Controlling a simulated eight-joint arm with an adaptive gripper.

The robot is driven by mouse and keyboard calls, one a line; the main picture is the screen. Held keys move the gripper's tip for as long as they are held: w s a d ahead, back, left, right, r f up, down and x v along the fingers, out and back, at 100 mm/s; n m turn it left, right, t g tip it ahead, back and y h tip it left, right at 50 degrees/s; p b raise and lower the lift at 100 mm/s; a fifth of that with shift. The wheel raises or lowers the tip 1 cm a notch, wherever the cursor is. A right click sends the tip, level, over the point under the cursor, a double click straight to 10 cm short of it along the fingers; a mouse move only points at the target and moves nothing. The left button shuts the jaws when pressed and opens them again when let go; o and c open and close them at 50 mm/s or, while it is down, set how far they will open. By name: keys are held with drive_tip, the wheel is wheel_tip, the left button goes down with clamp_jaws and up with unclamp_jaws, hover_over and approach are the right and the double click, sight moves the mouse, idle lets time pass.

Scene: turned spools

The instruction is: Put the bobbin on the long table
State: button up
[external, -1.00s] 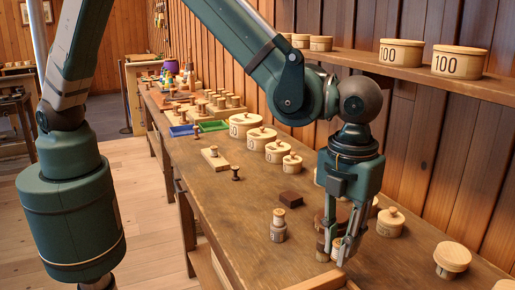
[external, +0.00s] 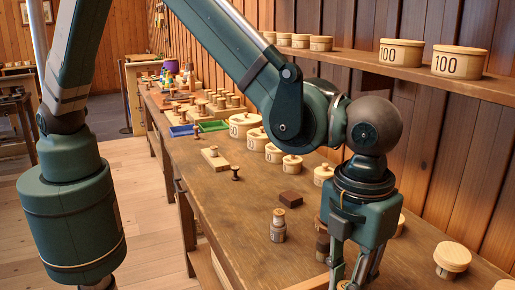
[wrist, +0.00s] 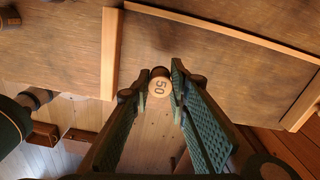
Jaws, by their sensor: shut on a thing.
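The long table (external: 240,210) runs from the front right to the back left. In the wrist view the table (wrist: 60,50) fills the upper part, with pale floor below the bobbin.
A pale-topped spool (external: 278,226), a dark block (external: 291,198) and a dark spool (external: 235,173) stand on the table. Dark pieces (external: 322,243) stand left of my gripper. Lidded pots (external: 292,164) line the wall side. A shelf (external: 460,84) holds larger pots. Bare wood lies around the front spool.

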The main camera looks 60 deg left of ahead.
approach(409, 289)
drive_tip(key=shift+s+f, duration=0.25)
drive_tip(key=shift+f, duration=0.85)
drive_tip(key=shift+f, duration=1.4)
drive_tip(key=shift+w+f, duration=0.2)
drive_tip(key=shift+f, duration=0.35)
drive_tip(key=shift+f, duration=0.1)
drive_tip(key=shift+o, duration=1.3)
drive_tip(key=o, duration=0.5)
drive_tip(key=shift+c, duration=0.2)
